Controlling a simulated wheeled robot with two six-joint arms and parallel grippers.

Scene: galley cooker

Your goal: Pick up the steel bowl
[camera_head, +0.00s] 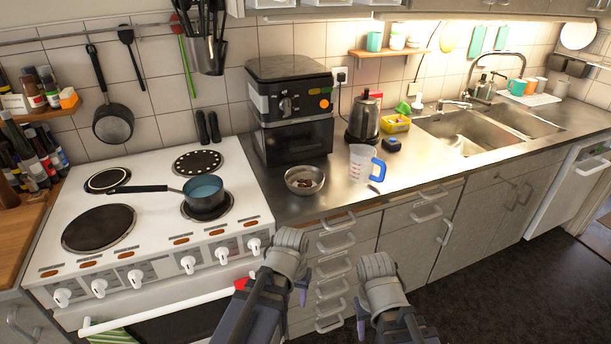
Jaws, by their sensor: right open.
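The steel bowl (305,181) stands upright on the steel worktop (285,207), close to the front edge, between the stove and a measuring jug. Some small brown pieces lie in it. My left gripper (290,246) is in front of the counter, below and slightly left of the bowl in the picture, and apart from it. My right gripper (377,268) is further right and lower, in front of the drawers, and is open. Nothing shows in either gripper. The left fingers are not clear enough to tell their opening.
The stove (150,215) holds a saucepan (206,194). Drawer handles (336,243) stick out below the worktop.

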